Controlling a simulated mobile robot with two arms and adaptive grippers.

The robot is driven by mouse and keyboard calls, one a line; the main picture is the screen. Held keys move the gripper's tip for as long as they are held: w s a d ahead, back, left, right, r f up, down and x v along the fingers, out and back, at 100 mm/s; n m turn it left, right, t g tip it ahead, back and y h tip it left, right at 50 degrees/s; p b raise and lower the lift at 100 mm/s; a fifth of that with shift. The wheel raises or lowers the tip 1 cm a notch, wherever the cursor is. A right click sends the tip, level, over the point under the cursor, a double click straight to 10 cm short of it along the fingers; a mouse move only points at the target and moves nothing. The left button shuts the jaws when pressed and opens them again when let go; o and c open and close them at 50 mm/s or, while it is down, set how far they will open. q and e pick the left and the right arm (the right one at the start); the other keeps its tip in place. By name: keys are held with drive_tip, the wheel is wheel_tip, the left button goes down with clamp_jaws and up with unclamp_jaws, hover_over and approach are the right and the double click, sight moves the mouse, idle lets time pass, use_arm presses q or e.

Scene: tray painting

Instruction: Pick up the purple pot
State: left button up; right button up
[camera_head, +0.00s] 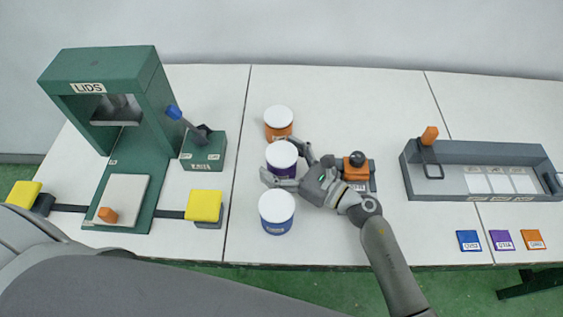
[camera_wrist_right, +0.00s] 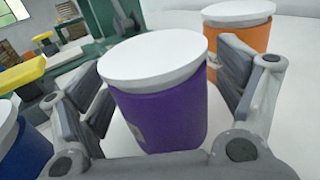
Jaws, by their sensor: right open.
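The purple pot (camera_head: 281,163) has a white lid and stands upright on the white table, in the middle of a row of three pots. My right gripper (camera_head: 283,166) is open, with its fingers on either side of the purple pot. In the right wrist view the purple pot (camera_wrist_right: 158,112) stands between the open fingers (camera_wrist_right: 165,95), with a gap visible on the right side. Whether the left finger touches it is unclear. A grey arm link of mine crosses the lower left of the head view; my left gripper does not show.
An orange pot (camera_head: 278,124) stands just behind the purple pot and a blue pot (camera_head: 276,216) just in front. A green LIDS press (camera_head: 150,100) is at left. An orange device with a black knob (camera_head: 356,170) and a grey tray (camera_head: 408,178) are at right.

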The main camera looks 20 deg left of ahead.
drive_tip(key=c, duration=1.4)
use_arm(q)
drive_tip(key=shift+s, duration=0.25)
use_arm(e)
drive_tip(key=shift+r, duration=0.1)
